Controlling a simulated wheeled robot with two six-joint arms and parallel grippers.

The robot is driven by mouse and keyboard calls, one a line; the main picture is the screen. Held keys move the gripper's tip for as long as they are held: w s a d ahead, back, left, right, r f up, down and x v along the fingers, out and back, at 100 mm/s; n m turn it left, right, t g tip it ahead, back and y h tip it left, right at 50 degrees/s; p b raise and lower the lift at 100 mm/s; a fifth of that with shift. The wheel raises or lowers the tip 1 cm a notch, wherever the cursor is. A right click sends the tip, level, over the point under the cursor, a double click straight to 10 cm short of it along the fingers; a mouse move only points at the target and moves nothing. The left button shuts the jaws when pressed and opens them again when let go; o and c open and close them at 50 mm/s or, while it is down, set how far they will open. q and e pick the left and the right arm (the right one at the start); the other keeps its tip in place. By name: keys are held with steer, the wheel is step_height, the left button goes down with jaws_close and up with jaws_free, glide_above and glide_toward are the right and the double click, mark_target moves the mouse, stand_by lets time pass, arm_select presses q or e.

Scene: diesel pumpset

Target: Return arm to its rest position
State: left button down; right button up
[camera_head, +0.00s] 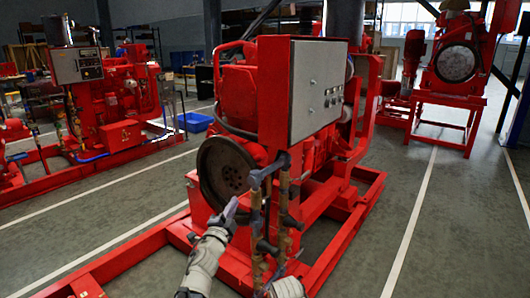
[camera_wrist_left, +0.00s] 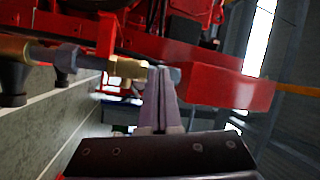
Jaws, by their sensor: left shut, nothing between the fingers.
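My left arm (camera_head: 205,258) reaches up from the bottom of the head view toward the red diesel pumpset (camera_head: 238,95). My left gripper (camera_head: 231,210) is shut and empty, in front of the dark round flywheel (camera_head: 226,172) and just left of the vertical brass and blue pipes (camera_head: 257,215). In the left wrist view the shut fingers (camera_wrist_left: 161,95) point up toward a brass fitting (camera_wrist_left: 127,69) and a red frame beam (camera_wrist_left: 222,86). I cannot tell whether the fingertips touch the fitting.
A grey control box (camera_head: 318,88) is mounted on the pumpset. Pipes and valves (camera_head: 284,215) stand close to the right of my left gripper. The red base frame (camera_head: 140,252) runs below. Other red machines (camera_head: 110,95) and a blue bin (camera_head: 195,122) stand behind.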

arm_select(q)
steer(key=s+a+f+n+g+y, duration=0.1)
steer(key=s+f+n+g+y, duration=0.35)
steer(key=f, duration=0.35)
steer(key=s+a+f+n+g+y, duration=0.1)
steer(key=s+f+n+g+y, duration=0.25)
steer(key=f+n, duration=0.35)
steer(key=s+d+f+g+h, duration=0.1)
steer(key=s+d+f+g, duration=0.15)
steer(key=s, duration=0.45)
steer(key=s+d+f+n+g+h, duration=0.1)
steer(key=s+d+f+g, duration=0.1)
steer(key=s+f+g, duration=0.3)
steer(key=s+d+f+g, duration=0.2)
steer(key=s+g, duration=0.1)
steer(key=s, duration=0.5)
step_height(320, 180, up, 27)
steer(key=s+p, duration=0.1)
steer(key=p, duration=2.6)
steer(key=shift+s+d+f+g, duration=0.15)
steer(key=shift+s+d+g, duration=0.1)
steer(key=shift+d+g, duration=0.15)
